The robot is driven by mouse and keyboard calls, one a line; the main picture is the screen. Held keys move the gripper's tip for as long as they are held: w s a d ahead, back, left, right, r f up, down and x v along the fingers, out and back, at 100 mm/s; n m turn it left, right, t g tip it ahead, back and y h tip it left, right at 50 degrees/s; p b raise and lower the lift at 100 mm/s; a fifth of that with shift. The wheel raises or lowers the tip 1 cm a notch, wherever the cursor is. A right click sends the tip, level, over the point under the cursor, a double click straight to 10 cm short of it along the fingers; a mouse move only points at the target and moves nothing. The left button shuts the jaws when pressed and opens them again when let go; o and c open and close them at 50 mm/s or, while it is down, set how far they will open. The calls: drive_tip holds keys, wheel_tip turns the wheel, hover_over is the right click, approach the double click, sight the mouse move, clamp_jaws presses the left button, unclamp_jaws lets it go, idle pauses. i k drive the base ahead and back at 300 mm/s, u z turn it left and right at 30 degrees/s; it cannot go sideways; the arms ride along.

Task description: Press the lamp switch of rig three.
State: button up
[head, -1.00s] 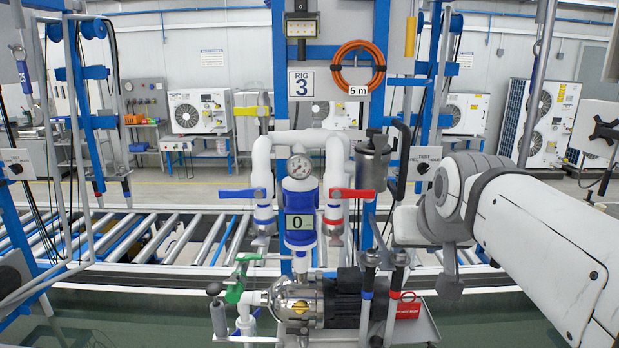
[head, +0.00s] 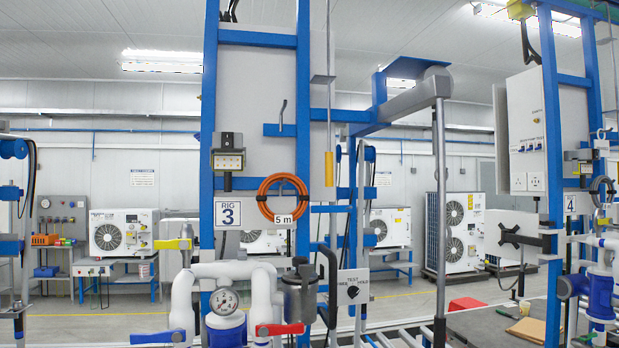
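The sign of rig three (head: 227,214) hangs on a blue upright frame (head: 303,90) left of centre in the head view. Above the sign, a small lamp (head: 228,161) with lit yellowish cells sits under a grey housing (head: 228,140). I cannot make out a separate switch on the lamp at this size. A grey plate with a black rotary knob (head: 352,292), marked TEST and HOLD, stands lower right of the sign. My gripper and arm are not in view.
An orange hose coil (head: 282,198) hangs right of the sign. A yellow-handled rod (head: 329,170) hangs beside it. White pipes with a gauge (head: 225,301) stand below. A grey jib (head: 405,100) with a vertical pole reaches out at right. Rig four (head: 571,204) is at far right.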

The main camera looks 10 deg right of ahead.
sight(227, 138)
drive_tip(key=z, duration=1.35)
drive_tip(key=k, duration=0.95)
drive_tip(key=u, duration=1.25)
drive_tip(key=i, duration=1)
drive_tip(key=u, duration=0.1)
